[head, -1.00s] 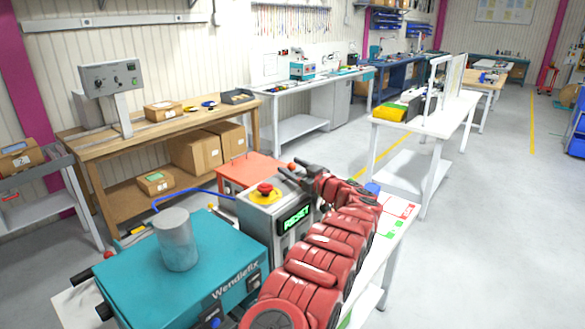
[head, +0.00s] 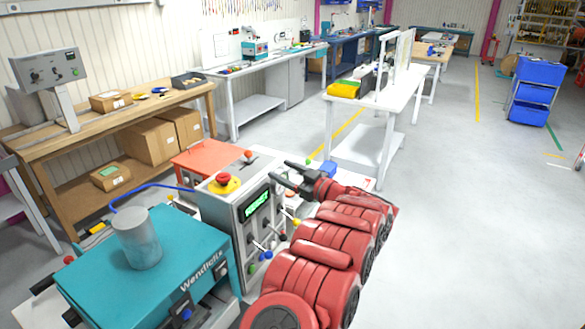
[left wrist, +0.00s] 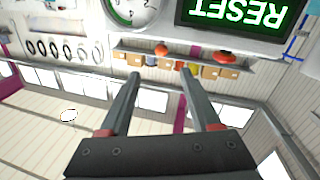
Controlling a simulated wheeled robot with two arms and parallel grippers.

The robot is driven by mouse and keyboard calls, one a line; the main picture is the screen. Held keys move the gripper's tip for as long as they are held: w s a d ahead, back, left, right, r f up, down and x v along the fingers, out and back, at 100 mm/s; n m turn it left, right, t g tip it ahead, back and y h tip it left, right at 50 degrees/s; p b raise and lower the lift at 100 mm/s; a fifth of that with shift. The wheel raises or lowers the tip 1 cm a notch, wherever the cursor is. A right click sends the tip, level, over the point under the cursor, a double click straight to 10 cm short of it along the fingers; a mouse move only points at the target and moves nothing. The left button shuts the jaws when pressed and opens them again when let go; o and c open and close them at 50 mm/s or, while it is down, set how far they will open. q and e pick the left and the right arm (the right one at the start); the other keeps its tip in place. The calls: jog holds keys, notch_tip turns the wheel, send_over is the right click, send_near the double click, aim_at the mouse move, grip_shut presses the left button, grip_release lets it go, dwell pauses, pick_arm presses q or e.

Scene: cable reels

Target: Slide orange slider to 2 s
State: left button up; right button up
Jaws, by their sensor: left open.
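A grey control box (head: 222,208) stands left of centre in the head view, with a lit green display (head: 257,204) on its panel. Below the display are small levers with coloured knobs, among them yellow (head: 296,221), blue (head: 266,256) and green (head: 254,270). I cannot make out which part is the orange slider, nor its scale. My left gripper (head: 280,172) is open and empty beside the panel, apart from it. In the left wrist view its fingers (left wrist: 159,75) are spread, with the upside-down RESET display (left wrist: 235,12) and a round gauge (left wrist: 132,8) beyond.
A teal machine (head: 150,262) with a grey cylinder (head: 136,238) stands in front of the box. A red mushroom button (head: 223,179) is on the box's top. A wooden bench (head: 105,130) stands behind at left. The floor at right is clear up to a blue-bin trolley (head: 535,90).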

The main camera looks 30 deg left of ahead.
pick_arm(q)
jog(key=shift+v, duration=1.45)
jog(key=shift+w+f, duration=0.1)
